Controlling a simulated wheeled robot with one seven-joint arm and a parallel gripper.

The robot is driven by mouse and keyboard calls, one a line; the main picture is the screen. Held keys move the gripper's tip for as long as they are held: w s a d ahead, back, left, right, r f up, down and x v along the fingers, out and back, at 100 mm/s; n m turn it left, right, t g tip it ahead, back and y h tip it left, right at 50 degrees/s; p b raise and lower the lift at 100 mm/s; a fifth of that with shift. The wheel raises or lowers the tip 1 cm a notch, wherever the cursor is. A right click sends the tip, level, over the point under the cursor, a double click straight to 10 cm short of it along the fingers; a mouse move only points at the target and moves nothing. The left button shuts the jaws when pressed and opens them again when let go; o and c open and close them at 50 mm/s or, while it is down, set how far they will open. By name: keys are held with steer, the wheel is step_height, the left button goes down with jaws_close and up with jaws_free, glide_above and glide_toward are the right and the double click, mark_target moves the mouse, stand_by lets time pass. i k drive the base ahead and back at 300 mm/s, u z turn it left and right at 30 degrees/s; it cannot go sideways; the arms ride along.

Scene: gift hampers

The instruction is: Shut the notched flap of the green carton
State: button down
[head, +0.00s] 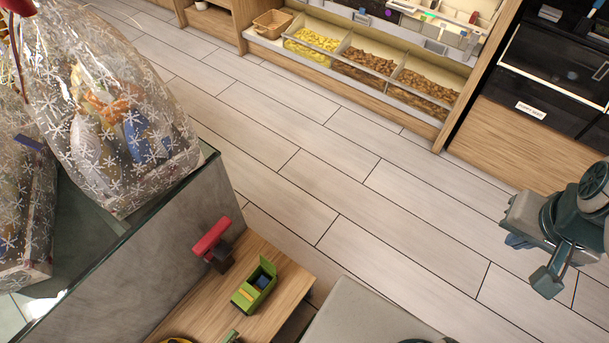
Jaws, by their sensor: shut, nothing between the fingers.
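The green carton (247,300) stands on a wooden counter at the lower middle of the head view. A green flap (268,266) stands up at its far end, and the carton's top is open, with something dark blue and something yellowish inside. The flap's notch is too small to make out. My gripper (545,284) hangs at the right of the view, over the floor, well apart from the carton. It is shut and empty.
Open floor (370,220) lies between counter and gripper.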

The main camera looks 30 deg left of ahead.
mark_target(266, 263)
steer(key=i, duration=1.95)
steer(key=u, duration=5.45)
steer(key=i, duration=0.4)
steer(key=z, duration=1.5)
